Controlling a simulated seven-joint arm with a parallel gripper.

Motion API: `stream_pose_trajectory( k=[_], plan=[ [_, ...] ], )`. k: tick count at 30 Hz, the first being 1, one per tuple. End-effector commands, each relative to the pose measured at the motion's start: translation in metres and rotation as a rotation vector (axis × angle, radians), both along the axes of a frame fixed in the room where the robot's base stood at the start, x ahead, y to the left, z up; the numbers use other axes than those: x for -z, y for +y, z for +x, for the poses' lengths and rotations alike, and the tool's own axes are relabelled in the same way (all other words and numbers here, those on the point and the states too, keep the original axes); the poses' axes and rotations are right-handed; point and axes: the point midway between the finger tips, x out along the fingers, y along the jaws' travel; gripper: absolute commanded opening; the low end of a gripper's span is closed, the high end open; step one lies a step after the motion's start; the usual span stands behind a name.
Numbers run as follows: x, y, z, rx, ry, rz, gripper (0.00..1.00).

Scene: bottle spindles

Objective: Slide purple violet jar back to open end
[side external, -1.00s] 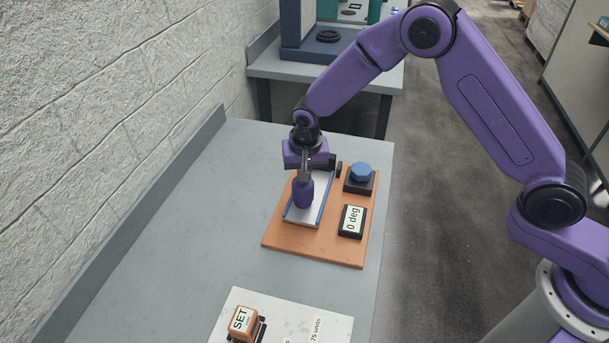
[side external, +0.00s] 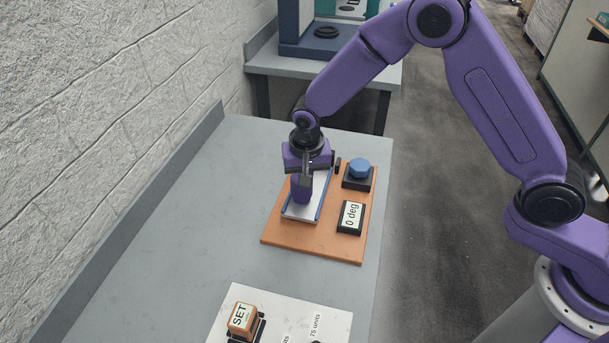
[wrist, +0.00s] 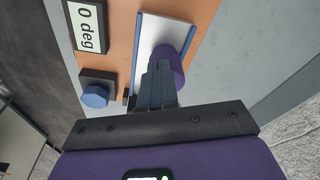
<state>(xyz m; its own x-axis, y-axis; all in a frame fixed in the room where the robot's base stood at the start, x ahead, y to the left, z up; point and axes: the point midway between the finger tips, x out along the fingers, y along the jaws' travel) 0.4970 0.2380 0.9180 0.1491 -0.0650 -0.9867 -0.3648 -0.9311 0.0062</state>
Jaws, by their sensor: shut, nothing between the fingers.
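The purple violet jar (side external: 301,192) stands in a white channel (side external: 318,206) with blue side rails, on an orange board. My gripper (side external: 305,178) is shut with nothing between its fingers, right behind the jar on its far side as the side view shows it. In the wrist view the jar (wrist: 168,62) shows just beyond the shut fingertips (wrist: 160,72), which partly cover it. I cannot tell whether the fingertips touch the jar. The near end of the white channel lies in front of the jar in the side view.
A blue knob (side external: 359,168) on a black base and a "0 deg" display (side external: 350,217) sit on the board's right side. A white panel (side external: 270,325) with an orange SET block (side external: 242,318) lies nearer. The grey table left of the board is clear.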

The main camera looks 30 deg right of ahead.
Motion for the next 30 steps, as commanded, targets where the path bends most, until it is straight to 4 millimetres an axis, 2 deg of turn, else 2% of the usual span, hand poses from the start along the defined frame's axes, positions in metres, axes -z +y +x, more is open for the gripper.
stream_pose_trajectory(
  k=[12,18,21,26,30],
  plan=[
    [-0.001,0.031,-0.074,-0.006,-0.004,0.002,0.0],
    [-0.001,0.039,-0.096,-0.003,-0.005,0.002,0.0],
    [-0.001,0.038,-0.097,-0.008,-0.006,0.003,0.0],
    [-0.001,0.025,-0.081,-0.064,-0.009,0.004,0.0],
    [-0.001,0.023,-0.074,-0.078,-0.01,0.004,0.0]
  ],
)
